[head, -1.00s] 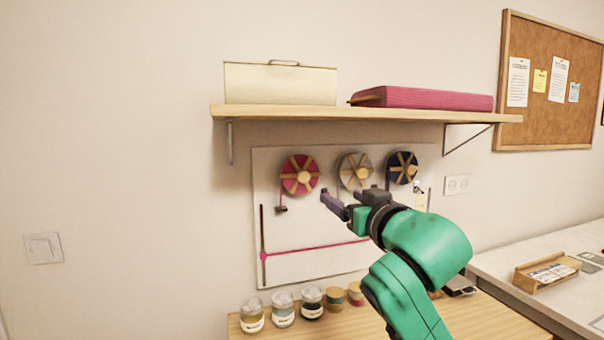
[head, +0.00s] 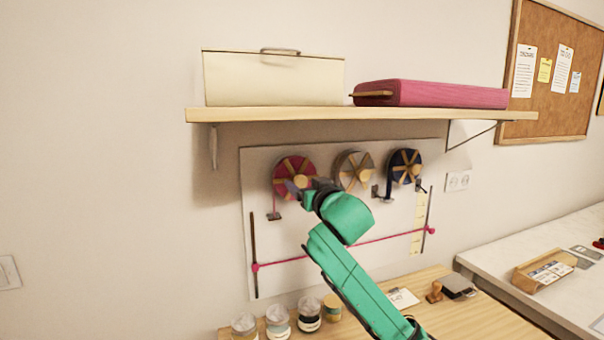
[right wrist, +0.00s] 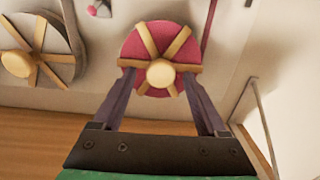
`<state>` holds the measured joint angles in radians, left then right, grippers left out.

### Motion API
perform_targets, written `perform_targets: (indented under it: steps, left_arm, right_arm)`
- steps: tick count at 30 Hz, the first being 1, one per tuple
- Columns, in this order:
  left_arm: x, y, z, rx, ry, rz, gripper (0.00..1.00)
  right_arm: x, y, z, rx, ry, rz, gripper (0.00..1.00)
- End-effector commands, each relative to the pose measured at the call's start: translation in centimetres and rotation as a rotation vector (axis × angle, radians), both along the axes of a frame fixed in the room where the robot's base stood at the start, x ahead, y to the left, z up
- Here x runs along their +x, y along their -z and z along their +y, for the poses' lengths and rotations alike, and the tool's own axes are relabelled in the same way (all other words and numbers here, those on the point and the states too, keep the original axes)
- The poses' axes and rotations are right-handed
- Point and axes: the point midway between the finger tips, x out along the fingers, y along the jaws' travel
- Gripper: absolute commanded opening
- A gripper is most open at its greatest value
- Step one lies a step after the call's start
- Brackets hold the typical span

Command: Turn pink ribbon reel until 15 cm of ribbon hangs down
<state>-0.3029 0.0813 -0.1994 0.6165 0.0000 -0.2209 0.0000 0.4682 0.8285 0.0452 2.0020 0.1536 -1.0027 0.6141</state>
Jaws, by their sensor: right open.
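The pink ribbon reel (head: 289,166) is mounted on a pale wall board under the shelf. It has tan spokes and a round tan knob (right wrist: 160,72) at its hub. A thin pink ribbon (head: 273,200) runs down from its left side to a small dark bracket (head: 275,216); I cannot make out a loose end below. My right gripper (head: 299,186) is at the reel's lower front. In the right wrist view, its open fingers (right wrist: 159,75) lie on either side of the knob, with the pink reel (right wrist: 140,45) behind. Contact cannot be told. My left gripper is not in view.
A grey reel (head: 345,164) and a dark blue reel (head: 406,158) hang to the right. The shelf (head: 360,114) above holds a cream box (head: 270,80) and a pink case (head: 440,95). A pink cord (head: 375,239) crosses the board (head: 290,280). Jars (head: 308,313) stand below.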

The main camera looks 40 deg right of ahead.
Motion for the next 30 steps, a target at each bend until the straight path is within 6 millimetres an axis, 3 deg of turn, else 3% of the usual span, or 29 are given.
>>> perform_targets:
  steps: [4,11,15,17,30]
  left_arm:
    - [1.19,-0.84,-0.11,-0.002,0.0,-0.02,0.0]
    - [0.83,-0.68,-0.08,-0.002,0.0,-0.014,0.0]
    - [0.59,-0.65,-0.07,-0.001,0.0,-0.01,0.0]
    - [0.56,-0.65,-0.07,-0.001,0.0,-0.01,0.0]
    - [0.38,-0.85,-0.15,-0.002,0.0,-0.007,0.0]
  right_arm:
    - [1.28,-0.09,-0.4,-0.001,-0.001,0.0,0.75]
    - [1.36,0.07,-0.41,-0.001,-0.001,-0.001,0.75]
    - [1.35,0.07,-0.41,-0.001,-0.001,-0.001,0.22]
    - [1.35,0.07,-0.41,0.0,-0.001,-0.001,0.0]
    - [1.33,0.03,-0.39,-0.069,-0.001,0.024,0.0]
